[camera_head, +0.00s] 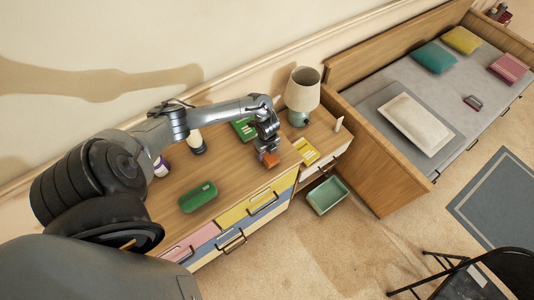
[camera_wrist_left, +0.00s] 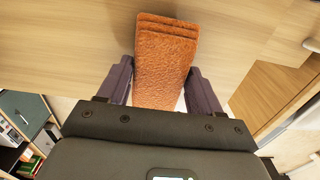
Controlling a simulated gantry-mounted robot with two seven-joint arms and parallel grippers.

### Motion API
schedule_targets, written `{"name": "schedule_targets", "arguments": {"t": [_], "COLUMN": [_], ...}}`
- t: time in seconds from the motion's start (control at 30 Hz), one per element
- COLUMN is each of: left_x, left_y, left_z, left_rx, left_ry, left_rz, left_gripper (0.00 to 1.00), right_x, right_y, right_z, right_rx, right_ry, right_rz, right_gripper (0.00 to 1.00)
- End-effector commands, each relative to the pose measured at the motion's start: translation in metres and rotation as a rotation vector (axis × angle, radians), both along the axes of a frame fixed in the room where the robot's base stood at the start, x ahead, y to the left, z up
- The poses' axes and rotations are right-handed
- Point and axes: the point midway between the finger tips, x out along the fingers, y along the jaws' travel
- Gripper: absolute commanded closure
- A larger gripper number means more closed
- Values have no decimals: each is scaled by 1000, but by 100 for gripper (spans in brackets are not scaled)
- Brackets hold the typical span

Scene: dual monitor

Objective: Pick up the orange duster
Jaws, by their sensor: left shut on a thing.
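The orange duster (camera_head: 271,159) is at the right end of the wooden dresser top, below my left gripper (camera_head: 266,150). In the left wrist view the duster (camera_wrist_left: 165,55) is a textured orange block with layered edges, lying between the two dark fingers of the left gripper (camera_wrist_left: 164,88). The fingers are shut on its sides. Whether it touches the dresser top or is lifted slightly, I cannot tell. My right gripper is not in view.
On the dresser top (camera_head: 228,178) are a green case (camera_head: 198,197), a green box (camera_head: 244,129) and bottles (camera_head: 196,142). A lamp (camera_head: 302,92) and a yellow book (camera_head: 306,151) stand to the right on a nightstand. A green bin (camera_head: 328,195) is on the floor.

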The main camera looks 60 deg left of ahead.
Motion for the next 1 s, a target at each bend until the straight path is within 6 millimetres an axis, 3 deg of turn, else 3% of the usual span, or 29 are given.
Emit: {"name": "schedule_targets", "arguments": {"t": [0.13, 0.53, 0.73, 1.0], "left_x": [1, 15, 19, 20], "left_y": [1, -79, -103, -114], "left_z": [26, 77, 90, 94], "left_rx": [1, 0, -1, 0], "left_ry": [-4, -4, -3, -1], "left_rz": [-3, -4, -1, 1], "left_gripper": [64, 64, 64, 64], "right_x": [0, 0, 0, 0], "right_y": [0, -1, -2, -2], "right_z": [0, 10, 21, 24], "right_rx": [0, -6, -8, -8], "right_ry": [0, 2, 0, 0], "right_rz": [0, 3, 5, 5], "right_gripper": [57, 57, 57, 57]}}
